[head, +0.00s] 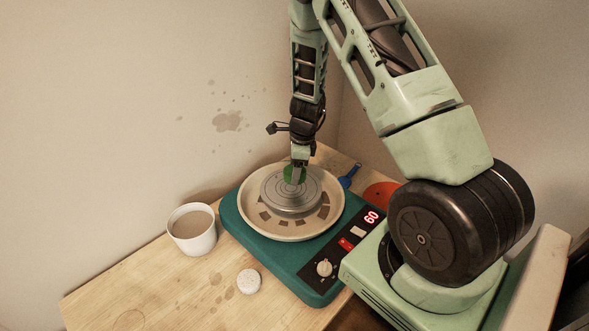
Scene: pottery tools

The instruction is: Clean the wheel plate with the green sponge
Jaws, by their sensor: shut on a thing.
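The wheel plate (282,191) is a round grey disc with ring lines. It sits in the middle of a cream splash pan (267,228) on a teal pottery wheel (240,226). Brown patches show in the pan around the plate. My gripper (296,178) points down over the plate, shut on the green sponge (288,171). The fingers hide part of the sponge.
A white cup (192,236) of brownish liquid stands left of the wheel. A small white round piece (249,281) lies in front. A blue-handled tool (349,178) and an orange-red disc (380,194) are at the right. The wooden table (150,290) is clear at front left.

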